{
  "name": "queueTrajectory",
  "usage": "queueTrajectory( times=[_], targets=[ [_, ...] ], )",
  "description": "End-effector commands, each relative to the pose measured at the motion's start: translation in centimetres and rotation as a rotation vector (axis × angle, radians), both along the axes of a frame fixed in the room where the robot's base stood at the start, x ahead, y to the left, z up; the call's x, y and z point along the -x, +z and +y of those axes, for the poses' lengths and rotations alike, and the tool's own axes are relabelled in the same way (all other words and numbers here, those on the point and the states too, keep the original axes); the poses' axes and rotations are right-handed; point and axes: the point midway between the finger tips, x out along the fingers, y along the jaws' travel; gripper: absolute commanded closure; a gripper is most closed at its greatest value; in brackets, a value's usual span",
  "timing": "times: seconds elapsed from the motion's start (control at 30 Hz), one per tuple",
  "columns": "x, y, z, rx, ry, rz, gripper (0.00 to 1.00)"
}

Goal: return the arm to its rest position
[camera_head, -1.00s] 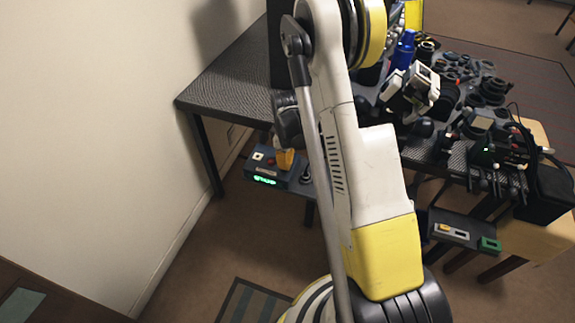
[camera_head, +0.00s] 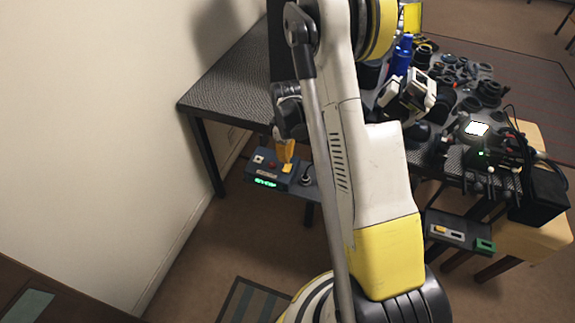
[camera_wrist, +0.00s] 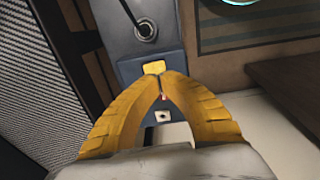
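My gripper (camera_head: 286,160) hangs at the end of my raised arm, left of the arm's large white and yellow links in the head view. Its orange-yellow fingers point down over a blue-grey control box (camera_head: 262,178) beside the dark table. In the wrist view my gripper (camera_wrist: 160,76) has its two curved fingers shut, tips together, with nothing seen between them. A yellow button (camera_wrist: 154,67) on the box shows just beyond the tips. Whether the tips touch it, I cannot tell. A red spot on the box shows between the fingers.
The dark table (camera_head: 228,84) stands behind, its right part crowded with lens parts, a blue bottle (camera_head: 401,55) and a lit white panel (camera_head: 477,129). A second button box (camera_head: 460,233) is at the lower right. The wall (camera_head: 85,120) is on the left.

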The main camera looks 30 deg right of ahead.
Motion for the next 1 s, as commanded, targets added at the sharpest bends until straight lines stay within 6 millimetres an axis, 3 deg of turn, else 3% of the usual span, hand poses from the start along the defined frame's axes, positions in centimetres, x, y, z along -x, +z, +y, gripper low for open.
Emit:
queueTrajectory(
  times=[0.17, 0.73, 0.87, 1.0],
  targets=[
    [0.0, 1.5, 0.0, 0.000, 0.000, 0.000, 1.00],
    [0.0, 1.9, 0.2, 0.001, -0.004, -0.005, 1.00],
    [0.0, 5.0, 1.2, 0.010, -0.040, -0.038, 1.00],
    [0.8, 11.1, 3.5, 0.021, -0.119, -0.115, 1.00]
  ],
)
